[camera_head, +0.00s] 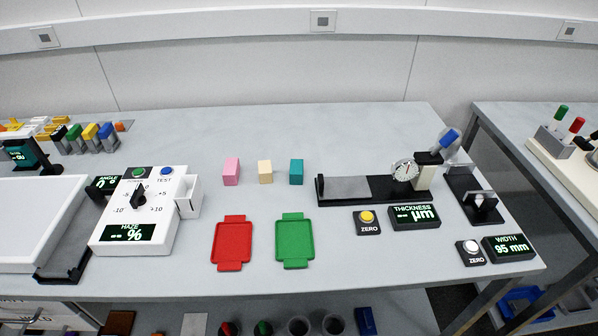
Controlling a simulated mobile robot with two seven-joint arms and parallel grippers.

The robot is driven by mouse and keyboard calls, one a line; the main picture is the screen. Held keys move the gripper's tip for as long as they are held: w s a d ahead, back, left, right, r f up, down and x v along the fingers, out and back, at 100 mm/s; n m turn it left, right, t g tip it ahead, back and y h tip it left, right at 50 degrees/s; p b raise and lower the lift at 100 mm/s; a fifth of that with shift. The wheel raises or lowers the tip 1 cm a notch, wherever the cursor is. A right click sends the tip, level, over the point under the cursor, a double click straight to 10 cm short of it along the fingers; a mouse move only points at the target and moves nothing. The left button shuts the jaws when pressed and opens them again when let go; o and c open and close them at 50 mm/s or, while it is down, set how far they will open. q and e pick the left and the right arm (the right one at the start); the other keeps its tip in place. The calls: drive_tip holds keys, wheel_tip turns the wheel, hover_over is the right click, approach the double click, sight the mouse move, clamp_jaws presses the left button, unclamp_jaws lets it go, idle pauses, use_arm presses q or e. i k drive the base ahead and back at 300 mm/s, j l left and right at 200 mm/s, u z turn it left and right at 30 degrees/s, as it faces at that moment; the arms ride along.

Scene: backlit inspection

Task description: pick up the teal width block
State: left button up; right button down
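The teal block (296,172) stands upright on the grey table (350,130), at the right end of a short row. A cream block (265,172) and a pink block (231,172) stand to its left, with gaps between them. Nothing touches the teal block. Neither of my grippers shows in the head view.
Green (295,241) and red (232,243) trays lie empty in front of the blocks. A thickness gauge (375,188) is right of the teal block, with a width display (509,248) farther right. A white haze meter (140,212) stands left. The table behind the blocks is clear.

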sight(297, 166)
drive_tip(key=j+u, duration=0.35)
drive_tip(key=j, duration=0.2)
drive_tip(key=j+u, duration=0.35)
drive_tip(key=j, duration=0.2)
